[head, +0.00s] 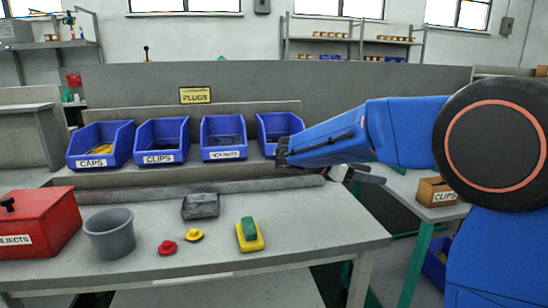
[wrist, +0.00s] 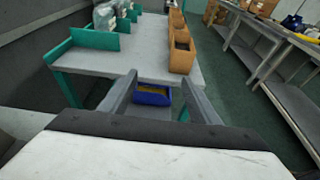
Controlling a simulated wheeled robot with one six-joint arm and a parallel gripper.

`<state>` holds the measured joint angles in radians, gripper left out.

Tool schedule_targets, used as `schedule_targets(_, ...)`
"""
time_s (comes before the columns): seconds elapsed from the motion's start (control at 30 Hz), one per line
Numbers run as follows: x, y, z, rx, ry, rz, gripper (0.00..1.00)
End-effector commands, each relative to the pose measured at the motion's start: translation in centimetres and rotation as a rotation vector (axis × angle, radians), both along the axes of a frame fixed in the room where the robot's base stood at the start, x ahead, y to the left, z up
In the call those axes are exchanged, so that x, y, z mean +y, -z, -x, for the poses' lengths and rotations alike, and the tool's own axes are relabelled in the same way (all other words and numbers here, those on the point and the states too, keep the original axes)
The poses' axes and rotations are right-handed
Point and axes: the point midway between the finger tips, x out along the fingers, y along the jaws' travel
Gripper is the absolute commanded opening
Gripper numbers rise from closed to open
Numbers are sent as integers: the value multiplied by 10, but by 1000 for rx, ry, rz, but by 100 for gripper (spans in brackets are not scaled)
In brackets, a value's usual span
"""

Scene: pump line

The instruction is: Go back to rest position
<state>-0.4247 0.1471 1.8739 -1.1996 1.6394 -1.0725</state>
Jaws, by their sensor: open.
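My blue arm reaches in from the right in the head view and folds at its left end, with my gripper (head: 372,175) pointing right. The gripper is above the gap between the workbench (head: 150,262) and the side table, clear of both surfaces. In the wrist view, the two fingers of my gripper (wrist: 160,90) stand wide apart with nothing held between them. A blue bin (wrist: 152,96) shows between the fingers, lower down and away from them.
Several blue bins line the bench's back; my arm partly hides the rightmost (head: 275,124). A red rejects box (head: 38,222), grey cup (head: 110,234), grey block (head: 201,206) and yellow-green part (head: 249,235) stand on the bench. A clips box (head: 436,192) is right.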

Motion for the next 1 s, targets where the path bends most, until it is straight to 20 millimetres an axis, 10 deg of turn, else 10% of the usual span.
schedule_targets(0.57, -36, 14, 56, -121, 98, -203, 56)
schedule_targets(1.0, -70, 55, 170, -406, 358, -599, 56)
